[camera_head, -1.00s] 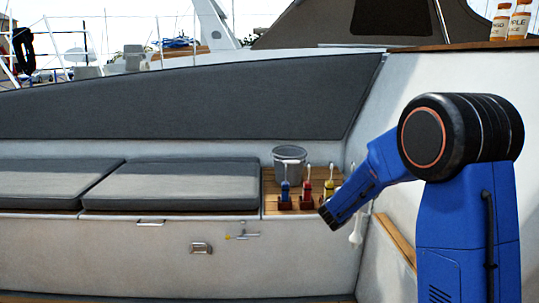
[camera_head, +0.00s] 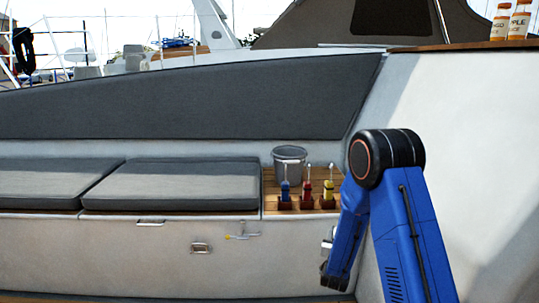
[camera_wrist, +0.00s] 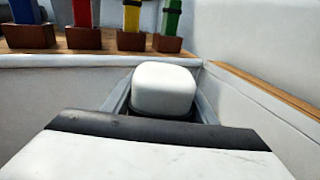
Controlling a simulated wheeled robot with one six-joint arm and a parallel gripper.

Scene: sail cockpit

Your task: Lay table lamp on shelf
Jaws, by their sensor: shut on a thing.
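My gripper (camera_wrist: 163,112) shows in the wrist view, with grey finger-like edges on both sides of a white rounded block (camera_wrist: 165,85). It is shut on this block, which I take for part of the table lamp. A large white surface with a dark edge (camera_wrist: 160,150) fills the foreground and hides much of the grip; I cannot tell whether it is lamp or gripper. In the head view a small pale piece (camera_head: 327,244) shows beside my lower arm; the rest is hidden. The wooden slatted ledge (camera_head: 270,188), possibly the shelf, lies beyond and above the gripper.
On the ledge stand a grey bucket (camera_head: 290,167) and blue (camera_head: 285,190), red (camera_head: 306,190) and yellow (camera_head: 328,188) handled items on dark bases. Grey cushions (camera_head: 170,186) lie to the left. A white wall (camera_head: 470,130) rises on the right. Bottles (camera_head: 510,22) stand top right.

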